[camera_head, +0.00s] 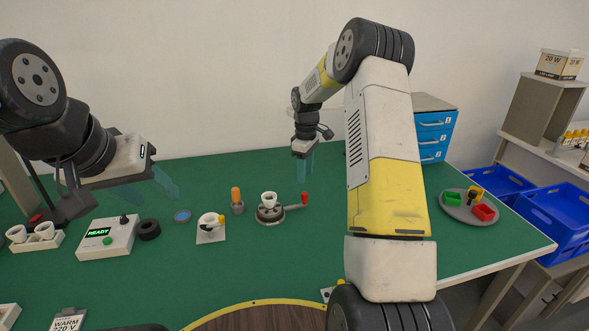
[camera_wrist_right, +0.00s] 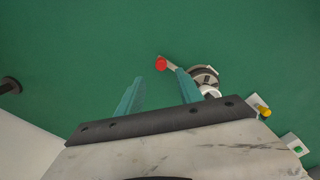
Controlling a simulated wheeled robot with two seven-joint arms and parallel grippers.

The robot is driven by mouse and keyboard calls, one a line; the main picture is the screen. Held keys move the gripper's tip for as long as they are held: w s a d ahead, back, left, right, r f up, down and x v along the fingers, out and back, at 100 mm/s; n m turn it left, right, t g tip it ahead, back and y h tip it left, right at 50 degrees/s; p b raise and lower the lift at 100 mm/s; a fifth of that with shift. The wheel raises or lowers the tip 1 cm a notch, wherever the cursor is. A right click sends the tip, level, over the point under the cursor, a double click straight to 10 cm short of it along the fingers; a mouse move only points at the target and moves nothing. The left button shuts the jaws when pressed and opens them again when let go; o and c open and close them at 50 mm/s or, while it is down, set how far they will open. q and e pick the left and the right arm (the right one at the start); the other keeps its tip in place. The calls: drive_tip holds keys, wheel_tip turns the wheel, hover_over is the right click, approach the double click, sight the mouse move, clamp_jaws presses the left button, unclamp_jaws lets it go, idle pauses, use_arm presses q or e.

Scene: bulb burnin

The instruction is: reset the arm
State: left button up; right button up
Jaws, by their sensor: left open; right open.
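My right arm reaches over the green table, and its gripper (camera_head: 303,168) hangs above the back of the table, pointing down. In the right wrist view its two teal fingers (camera_wrist_right: 158,92) are apart with nothing between them. The round fixture (camera_head: 270,212) with a white socket and a red-knobbed lever (camera_head: 304,198) is nearer the front than this gripper. In the right wrist view the red knob (camera_wrist_right: 161,63) shows beyond the fingertips, and the right finger partly covers the fixture. My left gripper (camera_head: 160,188) is open and empty, above the table at the left.
A tester reading READY (camera_head: 107,238), a black ring (camera_head: 148,229), a blue disc (camera_head: 182,216), a white plate with a socket (camera_head: 211,230) and an orange-topped item (camera_head: 236,197) stand on the table. A round tray (camera_head: 454,210) holds coloured pieces. Blue drawers (camera_head: 433,135) stand behind.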

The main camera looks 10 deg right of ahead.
drive_tip(key=s+a+r+m+t, duration=0.3)
drive_tip(key=s+r+m, duration=0.2)
drive_tip(key=s+r, duration=1.3)
drive_tip(key=s+a+r+m+t+y, duration=0.1)
drive_tip(key=s+r+m, duration=0.1)
drive_tip(key=s, duration=0.6)
drive_tip(key=s+a+r+m+t+y, duration=0.1)
drive_tip(key=s+a+m+t, duration=0.1)
drive_tip(key=s, duration=0.7)
drive_tip(key=shift+r+m, duration=0.4)
drive_tip(key=shift+m, duration=0.1)
